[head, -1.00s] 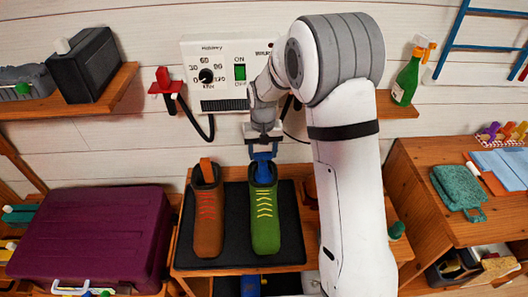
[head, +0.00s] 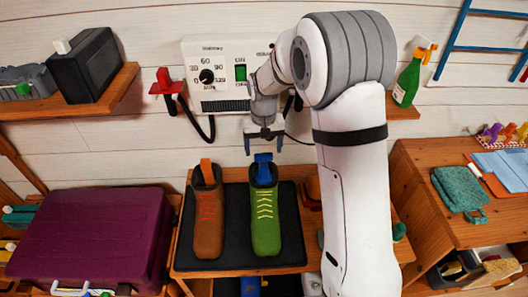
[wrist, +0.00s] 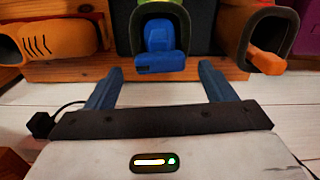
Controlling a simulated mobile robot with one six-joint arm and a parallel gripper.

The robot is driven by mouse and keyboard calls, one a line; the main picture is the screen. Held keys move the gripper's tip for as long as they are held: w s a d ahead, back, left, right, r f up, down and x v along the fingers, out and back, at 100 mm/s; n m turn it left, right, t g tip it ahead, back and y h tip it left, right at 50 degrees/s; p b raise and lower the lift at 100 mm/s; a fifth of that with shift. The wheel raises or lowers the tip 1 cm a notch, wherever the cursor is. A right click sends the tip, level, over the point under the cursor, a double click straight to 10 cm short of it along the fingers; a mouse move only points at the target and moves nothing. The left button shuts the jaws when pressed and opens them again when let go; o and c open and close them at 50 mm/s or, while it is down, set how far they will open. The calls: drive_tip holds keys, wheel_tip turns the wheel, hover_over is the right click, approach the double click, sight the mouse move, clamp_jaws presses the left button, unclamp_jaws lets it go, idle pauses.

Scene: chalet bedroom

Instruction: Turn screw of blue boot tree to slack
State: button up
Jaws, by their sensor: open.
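The blue boot tree (head: 263,172) stands in the green boot (head: 265,220), its top showing above the opening. In the wrist view, the blue boot tree (wrist: 162,38) faces me, with its flat blue screw handle (wrist: 160,62) in front of the gap between my fingers. My gripper (head: 264,150) is open and empty, just behind and above the boot tree, apart from it. In the wrist view its two blue fingers (wrist: 160,72) stand wide to either side. How far the screw is turned cannot be told.
A brown boot (head: 207,222) with an orange boot tree (head: 205,170) stands close on the left, on the same black mat (head: 290,215). A control panel (head: 220,75) is on the wall behind. A purple case (head: 95,232) lies at left.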

sight(264, 154)
drive_tip(key=shift+r, duration=2.7)
